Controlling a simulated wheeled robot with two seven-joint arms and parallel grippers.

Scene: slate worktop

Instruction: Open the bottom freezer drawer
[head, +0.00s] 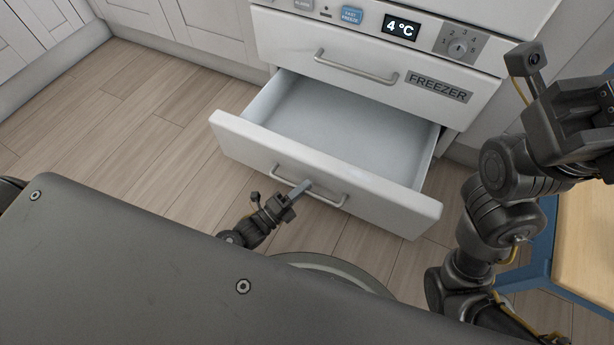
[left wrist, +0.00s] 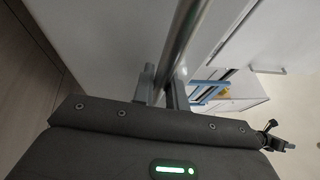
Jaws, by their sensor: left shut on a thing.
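The bottom freezer drawer (head: 325,185) is white and pulled well out, with its pale interior (head: 340,125) showing empty. Its bar handle (head: 330,200) runs along the front panel. My left gripper (head: 300,188) is shut on this handle. In the left wrist view the metal handle bar (left wrist: 190,40) passes between the fingers of the left gripper (left wrist: 162,88). My right arm is raised at the right of the head view; its gripper's fingertips do not show clearly.
Above the open drawer is a closed drawer (head: 380,60) with its own handle and a FREEZER label (head: 438,87). A control panel (head: 400,28) reads 4 °C. A blue-framed table with a wooden top (head: 585,235) stands at the right. Wooden floor (head: 120,130) is clear at the left.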

